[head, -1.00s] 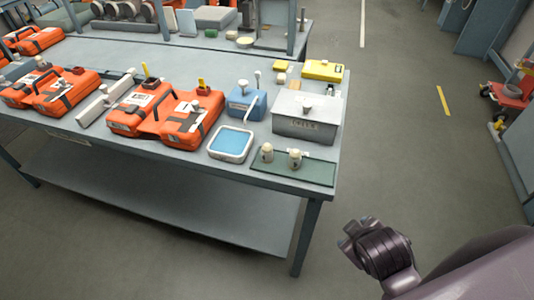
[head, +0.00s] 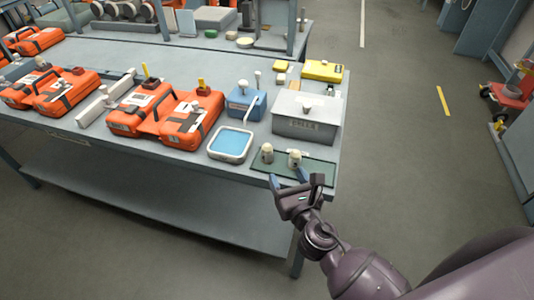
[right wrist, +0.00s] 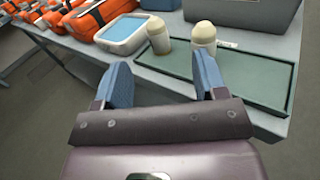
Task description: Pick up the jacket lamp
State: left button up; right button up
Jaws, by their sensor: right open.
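Two small cream-topped pieces that look like jacket lamps stand upright on a dark green mat (head: 318,176) at the table's front right corner. The left lamp (head: 267,153) also shows in the right wrist view (right wrist: 158,36). The right lamp (head: 294,158) has a small white tag beside it and shows in the right wrist view (right wrist: 203,38). My right gripper (head: 288,178) is open and empty at the table's front edge, just short of the lamps. In the right wrist view its blue fingers (right wrist: 163,76) point at them, the right finger nearly in line with the right lamp. My left gripper is not in view.
A grey lidded box (head: 306,122) stands behind the mat. A blue-lined tray (head: 230,144) lies left of it, with orange cases (head: 190,120) further left. A blue box (head: 245,102) and a yellow case (head: 323,70) are behind.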

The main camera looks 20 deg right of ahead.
aim_at(269, 150)
jog(key=shift+n, duration=0.4)
jog(key=shift+w+a+f, duration=0.1)
jog(key=shift+w+a, duration=0.1)
jog(key=shift+w, duration=1.6)
jog(key=shift+w+a, duration=0.15)
jog(key=shift+w, duration=1.7)
jog(key=shift+w+a+f, duration=0.1)
jog(key=shift+w+a, duration=0.1)
jog(key=shift+w, duration=1.6)
jog(key=shift+c, duration=0.4)
jog(key=c, duration=1)
